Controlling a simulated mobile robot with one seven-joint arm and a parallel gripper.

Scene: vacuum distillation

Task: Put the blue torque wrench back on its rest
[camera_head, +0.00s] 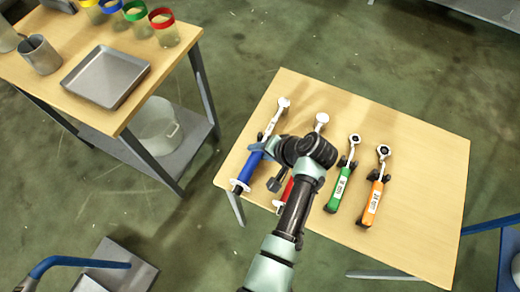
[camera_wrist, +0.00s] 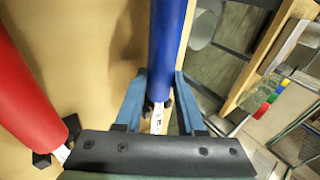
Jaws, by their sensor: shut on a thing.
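The blue torque wrench (camera_head: 250,168) lies along the left edge of the right-hand wooden table, its silver head pointing away. My gripper (camera_head: 258,150) is over its handle. In the wrist view, the gripper's two blue-grey fingers (camera_wrist: 160,80) stand on either side of the blue handle (camera_wrist: 172,35) and are shut on it. Black rest parts (camera_wrist: 148,106) show by the handle's end in the wrist view. I cannot tell whether the wrench bears on them or is slightly above. The wrist hides part of the wrench in the head view.
The red wrench (camera_wrist: 30,90) lies just beside the blue one, partly under my arm. The green (camera_head: 340,188) and orange (camera_head: 372,203) wrenches lie on black rests to the right. The table's right side (camera_head: 430,190) is clear. Another table with a metal tray (camera_head: 105,77) stands at left.

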